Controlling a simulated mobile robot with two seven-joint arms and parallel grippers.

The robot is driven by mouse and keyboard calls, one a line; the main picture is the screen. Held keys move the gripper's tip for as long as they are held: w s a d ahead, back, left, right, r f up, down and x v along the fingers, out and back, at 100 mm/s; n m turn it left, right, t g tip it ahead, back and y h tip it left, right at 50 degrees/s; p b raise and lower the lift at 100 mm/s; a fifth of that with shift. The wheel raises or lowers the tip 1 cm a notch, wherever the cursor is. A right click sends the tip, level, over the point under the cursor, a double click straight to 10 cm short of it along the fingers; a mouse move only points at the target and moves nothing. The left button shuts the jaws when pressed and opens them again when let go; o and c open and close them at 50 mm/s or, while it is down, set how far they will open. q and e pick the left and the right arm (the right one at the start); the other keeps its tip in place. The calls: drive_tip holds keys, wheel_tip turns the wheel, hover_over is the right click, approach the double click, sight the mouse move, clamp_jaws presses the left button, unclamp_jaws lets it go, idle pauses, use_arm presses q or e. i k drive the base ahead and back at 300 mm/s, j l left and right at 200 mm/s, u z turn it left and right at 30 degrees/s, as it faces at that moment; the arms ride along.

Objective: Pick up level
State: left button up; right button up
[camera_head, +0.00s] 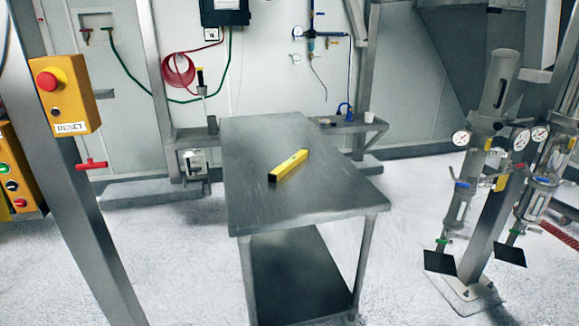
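The level (291,164) is a yellow bar with a black end. It lies flat on the grey metal table (335,196), a little back of the middle of the top, and slants from lower left to upper right. Nothing touches it except the table top. Neither of my grippers shows in the head view.
The table top around the level is clear, with a lower shelf (295,280) below. A post with a yellow reset box (65,94) stands at left. Gauged cylinders (490,110) on a stand are at right. A small side shelf (350,126) adjoins the table's back right.

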sight(273, 176)
drive_tip(key=i+j, duration=0.15)
drive_tip(key=i, duration=0.25)
drive_tip(key=i+j+u, duration=0.1)
drive_tip(key=i, duration=0.25)
drive_tip(key=i+j, duration=0.25)
drive_tip(key=i, duration=0.15)
